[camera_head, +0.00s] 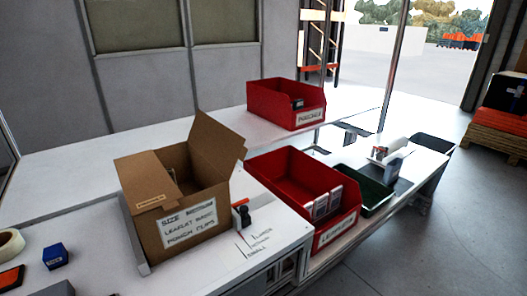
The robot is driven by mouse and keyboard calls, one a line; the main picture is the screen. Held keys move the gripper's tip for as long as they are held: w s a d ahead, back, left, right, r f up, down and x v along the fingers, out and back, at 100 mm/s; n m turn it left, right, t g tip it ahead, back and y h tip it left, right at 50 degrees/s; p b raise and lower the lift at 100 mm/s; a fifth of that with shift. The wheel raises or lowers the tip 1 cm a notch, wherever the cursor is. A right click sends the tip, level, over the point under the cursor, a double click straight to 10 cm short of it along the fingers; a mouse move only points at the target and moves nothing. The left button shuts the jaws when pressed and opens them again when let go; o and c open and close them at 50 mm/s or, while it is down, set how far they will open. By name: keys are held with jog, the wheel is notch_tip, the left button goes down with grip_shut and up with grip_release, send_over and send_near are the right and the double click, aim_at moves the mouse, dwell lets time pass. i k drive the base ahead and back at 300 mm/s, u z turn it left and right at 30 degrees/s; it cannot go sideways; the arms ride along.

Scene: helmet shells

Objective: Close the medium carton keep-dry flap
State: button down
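The cardboard carton (180,215) stands on the white bench at the left of the head view. Its front label (188,228) has a size line and mentions a leaflet and clips. One flap (217,142) stands up and leans outward at the back right. Another flap (147,180) lies roughly flat over the left part of the top and bears a small orange-brown label (150,199) too small to read. I cannot tell which flap is marked keep-dry. The right part of the top is open, and its contents are mostly hidden. My gripper is not in view.
A red bin (335,240) with white packs stands close right of the carton. Another red bin (287,115) is behind. A green tray (372,203) lies farther right. A small black-and-red item (241,215) sits beside the carton. A blue block (55,257) and tape roll (9,243) lie front left.

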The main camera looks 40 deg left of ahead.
aim_at(222, 147)
jog(key=u, duration=0.4)
jog(key=i, duration=0.9)
jog(key=u, duration=0.9)
jog(key=i, duration=0.3)
jog(key=u, duration=0.1)
jog(key=k, duration=0.9)
jog(key=u, duration=0.2)
jog(key=i, duration=0.9)
jog(key=z, duration=0.15)
